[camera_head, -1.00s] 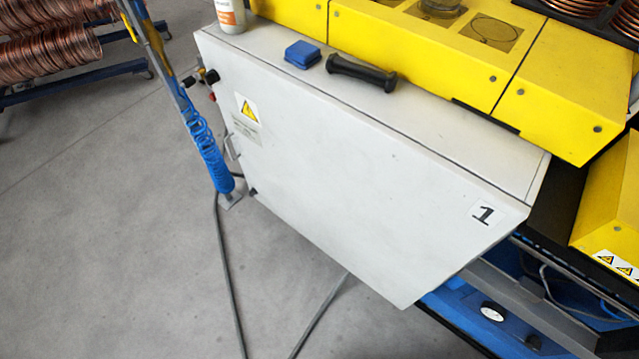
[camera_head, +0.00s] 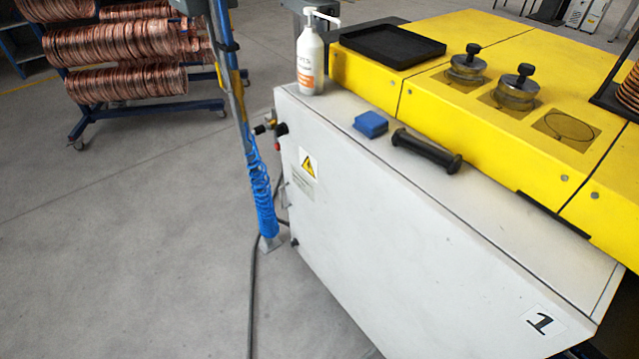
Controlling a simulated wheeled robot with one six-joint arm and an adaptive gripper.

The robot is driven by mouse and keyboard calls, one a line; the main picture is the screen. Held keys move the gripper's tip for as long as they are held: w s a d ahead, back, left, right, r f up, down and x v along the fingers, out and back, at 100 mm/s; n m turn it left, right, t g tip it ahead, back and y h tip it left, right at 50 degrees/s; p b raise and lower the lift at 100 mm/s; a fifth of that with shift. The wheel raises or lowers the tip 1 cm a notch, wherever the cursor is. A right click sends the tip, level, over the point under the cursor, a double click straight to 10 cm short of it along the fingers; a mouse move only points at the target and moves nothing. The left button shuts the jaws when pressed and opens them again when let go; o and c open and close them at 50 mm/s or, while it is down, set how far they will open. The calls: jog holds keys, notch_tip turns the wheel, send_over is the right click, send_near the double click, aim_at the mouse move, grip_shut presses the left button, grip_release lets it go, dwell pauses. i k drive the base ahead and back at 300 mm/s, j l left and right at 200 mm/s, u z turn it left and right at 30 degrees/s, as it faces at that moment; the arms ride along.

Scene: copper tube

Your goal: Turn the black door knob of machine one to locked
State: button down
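Machine one is a white cabinet (camera_head: 430,270) with a "1" label (camera_head: 541,321) at its lower right. Small black knob-like parts (camera_head: 281,129) stick out at the upper left edge of the cabinet, above a small red part (camera_head: 278,145). Another small dark part (camera_head: 294,243) sits low on the same edge. I cannot tell which of these is the door knob or how it is turned. My gripper is not in view.
A blue post with a coiled hose (camera_head: 262,195) stands close to the left of the cabinet. Copper coils (camera_head: 120,84) hang on a rack behind. Grey floor is open at left.

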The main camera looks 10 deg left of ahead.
aim_at(282, 129)
jog(key=i+j+u, duration=0.25)
jog(key=j, duration=0.35)
jog(key=i+j+u, duration=0.2)
jog(key=i+j, duration=0.3)
